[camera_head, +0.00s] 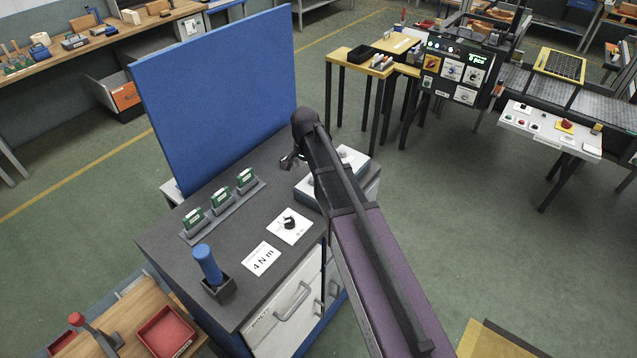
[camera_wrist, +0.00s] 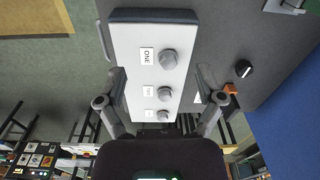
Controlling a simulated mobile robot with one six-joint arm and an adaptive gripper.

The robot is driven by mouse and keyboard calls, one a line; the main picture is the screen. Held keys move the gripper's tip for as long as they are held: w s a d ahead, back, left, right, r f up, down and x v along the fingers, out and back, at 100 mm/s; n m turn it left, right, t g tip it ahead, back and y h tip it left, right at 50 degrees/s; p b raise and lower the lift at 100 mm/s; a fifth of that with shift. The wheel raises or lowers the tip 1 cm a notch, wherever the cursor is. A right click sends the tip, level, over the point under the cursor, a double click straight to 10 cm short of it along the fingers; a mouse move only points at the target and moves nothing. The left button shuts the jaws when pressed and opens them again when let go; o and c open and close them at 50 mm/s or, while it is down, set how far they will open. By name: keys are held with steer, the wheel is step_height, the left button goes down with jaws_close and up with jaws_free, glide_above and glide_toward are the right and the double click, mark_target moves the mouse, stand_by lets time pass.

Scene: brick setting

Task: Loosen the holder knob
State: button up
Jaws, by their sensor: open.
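A white box (camera_wrist: 125,60) with three grey round knobs in a row fills the middle of the wrist view. The knob (camera_wrist: 168,60) beside the label "ONE" is farthest from my gripper; the middle knob (camera_wrist: 167,90) and the third knob (camera_wrist: 163,116) are nearer. My gripper (camera_wrist: 160,86) is open and empty, its fingers on either side of the box in that picture. In the head view, my arm hides much of the white box (camera_head: 352,157). My gripper (camera_head: 291,160) shows only partly there. I cannot tell which knob is the holder knob.
A dark bench top (camera_head: 160,240) carries three green blocks (camera_head: 220,200) in a grey rack, a blue handle (camera_head: 208,264) in a black stand, a "4 N m" card (camera_head: 261,259) and a black knob (camera_head: 290,222) on a white card. A blue panel (camera_head: 220,90) stands behind.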

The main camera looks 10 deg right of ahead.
steer(key=shift+s+d+n, duration=0.35)
steer(key=shift+s+d, duration=0.15)
steer(key=shift+s, duration=0.3)
steer(key=shift+s+d+n, duration=0.3)
steer(key=shift+s+d, duration=0.15)
steer(key=shift+s, duration=0.3)
steer(key=shift+s+d+n, duration=0.35)
steer(key=shift+s+d, duration=0.15)
steer(key=shift+s, duration=0.3)
steer(key=s+d+f+n+b, duration=0.3)
steer(key=s+f+b, duration=0.4)
steer(key=s+d+f+n+b, duration=0.3)
steer(key=s+d+f+b, duration=0.1)
steer(key=s+f+b, duration=0.3)
steer(key=shift+s, duration=0.8)
